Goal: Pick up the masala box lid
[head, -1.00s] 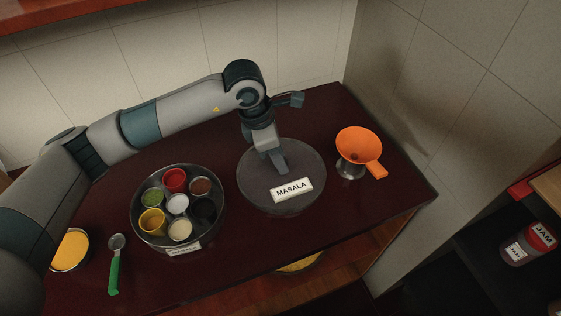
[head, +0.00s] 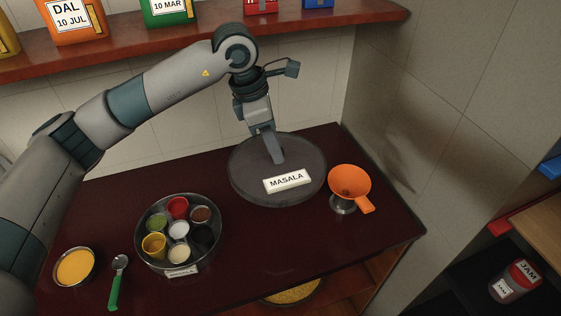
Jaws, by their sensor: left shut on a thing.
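The lid appears raised above the dark red counter. The open masala box (head: 140,245) is a round steel tin to the left, holding several small cups of coloured spices. My right gripper does not show.
An orange funnel (head: 349,183) on a small steel cup (head: 343,206) stands right of the lid. A green-handled spoon (head: 115,290) and a bowl of yellow food (head: 75,267) lie at the left. A shelf (head: 180,57) with packets runs above. The side wall (head: 400,130) is at the right.

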